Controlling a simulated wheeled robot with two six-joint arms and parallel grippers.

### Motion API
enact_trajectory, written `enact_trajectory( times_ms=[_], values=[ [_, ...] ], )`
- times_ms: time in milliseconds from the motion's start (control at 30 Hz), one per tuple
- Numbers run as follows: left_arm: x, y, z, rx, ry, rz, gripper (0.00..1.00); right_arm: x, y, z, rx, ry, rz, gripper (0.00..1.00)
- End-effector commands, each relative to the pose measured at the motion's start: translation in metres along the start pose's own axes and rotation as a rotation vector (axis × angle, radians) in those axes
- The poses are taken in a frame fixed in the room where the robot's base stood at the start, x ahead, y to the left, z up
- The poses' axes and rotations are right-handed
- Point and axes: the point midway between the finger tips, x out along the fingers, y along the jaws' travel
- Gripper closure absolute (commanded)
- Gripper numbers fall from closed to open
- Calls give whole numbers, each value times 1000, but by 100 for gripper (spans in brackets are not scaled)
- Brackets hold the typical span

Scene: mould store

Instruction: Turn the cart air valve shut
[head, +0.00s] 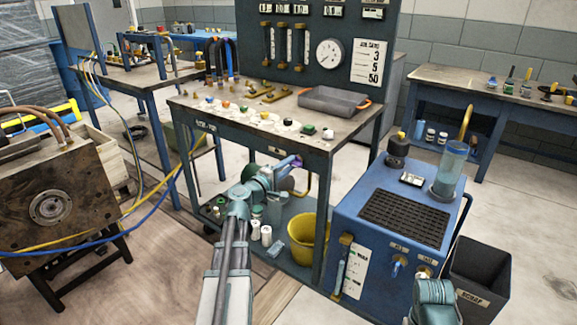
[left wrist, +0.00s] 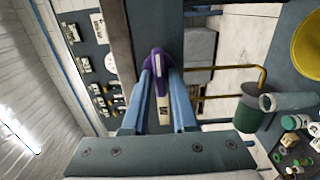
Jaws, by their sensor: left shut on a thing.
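The cart air valve shows a purple lever handle (left wrist: 158,62) in the left wrist view, with a pale lettered tag (left wrist: 162,108) behind it between the fingers. In the head view a small bit of the purple handle (head: 297,162) shows at the cart's front edge, mostly hidden by my gripper. My left gripper (head: 282,170) reaches the front of the cart (head: 225,133) from below. Its two blue fingers (left wrist: 161,75) are closed on the handle, one on each side. The valve body is mostly hidden. My right gripper's fingers do not show.
A brass pipe (left wrist: 240,82) and a green cylinder (left wrist: 243,112) are near the valve. A yellow bucket (head: 303,236) stands on the cart's lower shelf. A blue machine (head: 365,200) and a scrap bin (head: 480,278) stand to the right. A mould block (head: 80,180) stands left.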

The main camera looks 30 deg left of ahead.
Motion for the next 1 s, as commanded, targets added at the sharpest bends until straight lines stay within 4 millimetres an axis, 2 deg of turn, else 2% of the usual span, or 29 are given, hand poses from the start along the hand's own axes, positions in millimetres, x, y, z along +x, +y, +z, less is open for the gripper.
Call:
enact_trajectory(
  times_ms=[400,433,533,833,1000],
  values=[
    [0,0,0,-4,1,-1,100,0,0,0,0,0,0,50],
    [0,0,0,-4,1,-1,70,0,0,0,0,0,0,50],
    [0,0,0,-4,1,-1,54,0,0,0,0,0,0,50],
    [-2,0,0,-4,1,0,54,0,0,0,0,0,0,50],
    [-21,0,1,-4,2,0,54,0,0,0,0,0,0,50]
  ],
)
